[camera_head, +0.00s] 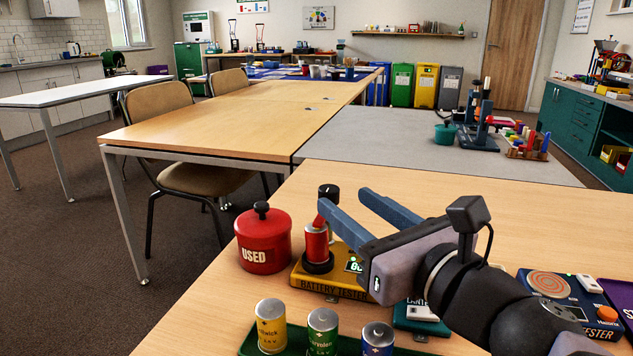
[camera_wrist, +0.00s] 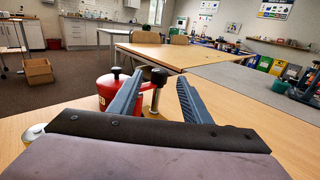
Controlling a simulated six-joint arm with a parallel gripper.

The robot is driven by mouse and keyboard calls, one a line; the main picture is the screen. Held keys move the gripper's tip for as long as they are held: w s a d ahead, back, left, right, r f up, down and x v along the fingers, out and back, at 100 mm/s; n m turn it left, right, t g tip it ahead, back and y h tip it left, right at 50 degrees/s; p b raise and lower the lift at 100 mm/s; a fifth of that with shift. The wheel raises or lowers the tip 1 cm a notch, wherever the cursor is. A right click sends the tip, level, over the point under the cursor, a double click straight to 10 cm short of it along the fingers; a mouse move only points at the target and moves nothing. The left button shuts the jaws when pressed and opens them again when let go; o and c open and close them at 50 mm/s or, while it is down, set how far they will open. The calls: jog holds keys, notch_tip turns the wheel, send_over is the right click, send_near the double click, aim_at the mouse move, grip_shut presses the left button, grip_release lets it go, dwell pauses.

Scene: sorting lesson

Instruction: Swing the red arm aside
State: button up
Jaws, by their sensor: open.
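The yellow battery tester (camera_head: 322,282) stands on the near table, with a red battery (camera_head: 317,246) upright on it. Only a small part of the red arm (camera_head: 319,221) shows above the battery; my gripper's finger hides much of that spot. Behind it rises a post with a black knob (camera_head: 328,191); the knob also shows between my fingers in the wrist view (camera_wrist: 159,76). My gripper (camera_head: 343,200) is open and empty, coming in from the right at about the height of the arm. I cannot tell whether a finger touches it.
A red pot marked USED (camera_head: 263,243) stands just left of the tester. In front, several batteries stand in a green tray (camera_head: 295,343). A dark blue tester (camera_head: 556,300) lies to the right. The table behind the tester is clear.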

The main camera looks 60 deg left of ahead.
aim_at(323, 186)
jog(key=a, duration=1)
jog(key=shift+a+p, duration=0.3)
jog(key=c, duration=1)
jog(key=shift+c, duration=0.2)
jog(key=shift+g+p, duration=0.3)
jog(key=shift+s+n+g+p, duration=0.25)
jog(key=shift+n+g+p, duration=0.3)
jog(key=shift+n+g, duration=0.35)
